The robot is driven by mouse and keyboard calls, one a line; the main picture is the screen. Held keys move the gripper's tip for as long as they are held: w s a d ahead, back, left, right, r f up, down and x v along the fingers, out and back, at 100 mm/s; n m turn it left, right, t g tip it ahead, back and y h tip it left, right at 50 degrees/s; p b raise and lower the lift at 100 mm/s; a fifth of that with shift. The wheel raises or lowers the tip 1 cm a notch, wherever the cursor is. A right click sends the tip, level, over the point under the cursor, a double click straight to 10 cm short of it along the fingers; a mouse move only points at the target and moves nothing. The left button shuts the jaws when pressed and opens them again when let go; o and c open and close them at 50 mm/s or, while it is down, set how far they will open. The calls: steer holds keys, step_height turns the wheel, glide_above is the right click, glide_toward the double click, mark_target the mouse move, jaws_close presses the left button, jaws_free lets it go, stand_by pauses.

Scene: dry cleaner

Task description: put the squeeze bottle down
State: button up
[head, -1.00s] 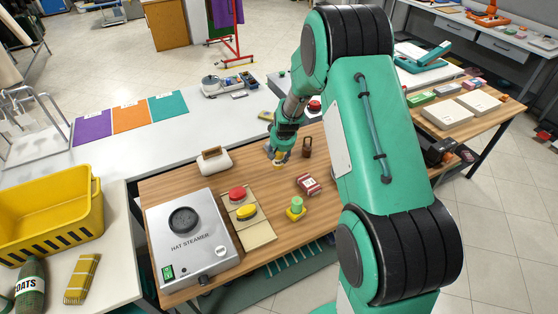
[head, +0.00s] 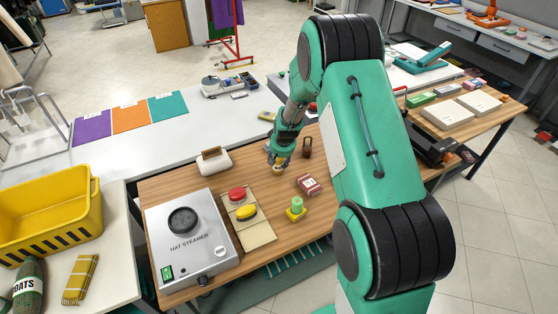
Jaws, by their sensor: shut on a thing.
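My gripper (head: 279,161) points down over the wooden tabletop (head: 330,217), near its far edge. It is shut on the squeeze bottle (head: 278,170), of which only a small yellowish part shows below the fingers. The rest of the bottle is hidden by the gripper. The bottle's lower end is at or just above the wood; I cannot tell whether it touches.
A dark brown object (head: 307,147) stands close right of my gripper. A white roller-like item with a wooden handle (head: 213,162) lies left. A red-and-white box (head: 308,185), a green-and-yellow item (head: 297,208) and the hat steamer (head: 190,243) stand nearer. Bare wood lies between.

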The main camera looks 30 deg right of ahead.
steer(key=shift+f, duration=0.1)
steer(key=o, duration=1.3)
steer(key=shift+r, duration=0.2)
steer(key=shift+s+r, duration=0.15)
steer(key=shift+r, duration=0.4)
steer(key=d+p+v, duration=0.1)
steer(key=v, duration=0.9)
steer(key=shift+s+a+r+p, duration=0.2)
steer(key=shift+a+r+p, duration=0.15)
steer(key=shift+a, duration=0.15)
